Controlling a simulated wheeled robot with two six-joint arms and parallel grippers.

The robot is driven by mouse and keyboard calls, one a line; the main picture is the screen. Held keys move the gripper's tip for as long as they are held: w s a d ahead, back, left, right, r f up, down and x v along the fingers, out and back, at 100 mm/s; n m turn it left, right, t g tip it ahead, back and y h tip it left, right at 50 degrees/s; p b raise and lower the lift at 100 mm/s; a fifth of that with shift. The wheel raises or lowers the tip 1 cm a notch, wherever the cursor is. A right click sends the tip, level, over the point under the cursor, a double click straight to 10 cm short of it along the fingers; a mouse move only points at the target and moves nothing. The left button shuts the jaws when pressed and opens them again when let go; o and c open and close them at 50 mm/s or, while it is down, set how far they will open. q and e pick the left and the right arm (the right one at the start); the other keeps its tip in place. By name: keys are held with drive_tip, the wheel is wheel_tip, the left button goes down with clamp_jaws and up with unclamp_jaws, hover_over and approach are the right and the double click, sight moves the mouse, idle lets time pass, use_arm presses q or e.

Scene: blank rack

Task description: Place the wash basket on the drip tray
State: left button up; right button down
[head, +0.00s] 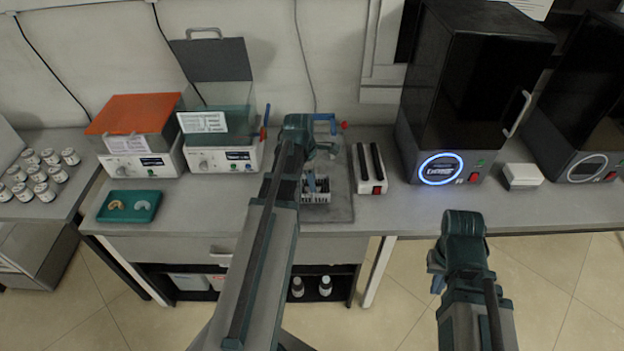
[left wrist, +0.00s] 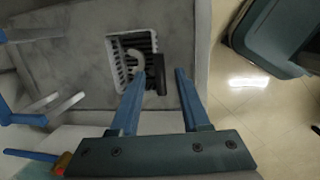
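The white wash basket (head: 316,197) sits on the grey drip tray (head: 342,208) in the head view. In the left wrist view, the slatted basket (left wrist: 113,62) is on the tray (left wrist: 60,55) near its edge. A pale curved piece (left wrist: 128,57) lies in it, and a dark handle (left wrist: 159,76) stands at its side. My left gripper (head: 312,180) is over the basket. Its two blue fingers (left wrist: 160,72) are apart, with the dark handle between their tips and no visible grip. My right gripper (head: 437,281) hangs in front of the bench; its finger gap is hidden.
Blue fittings with pale tubes (left wrist: 50,108) stand beside the tray. Left are two bath units (head: 140,158) (head: 225,152) and a green tray (head: 129,206). Right are a white block with dark bars (head: 370,168) and a black machine (head: 470,90). Bench front right is clear.

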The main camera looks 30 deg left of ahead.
use_arm(q)
drive_tip(key=shift+r, duration=0.1)
wheel_tip(320, 180, up, 12)
drive_tip(key=s+p, duration=0.2)
drive_tip(key=p, duration=1)
drive_tip(key=shift+a, duration=0.4)
drive_tip(key=shift+s, duration=0.1)
drive_tip(key=s+d+m, duration=0.4)
drive_tip(key=d+m, duration=0.5)
drive_tip(key=d, duration=0.1)
drive_tip(key=s+d+m+g+y, duration=0.1)
drive_tip(key=s+d+m, duration=0.3)
drive_tip(key=d+m, duration=0.5)
drive_tip(key=s+d+m+g+y, duration=0.1)
drive_tip(key=s+d+m, duration=0.3)
drive_tip(key=d+m, duration=0.6)
drive_tip(key=shift+d+f, duration=0.25)
drive_tip(key=shift+d, duration=0.95)
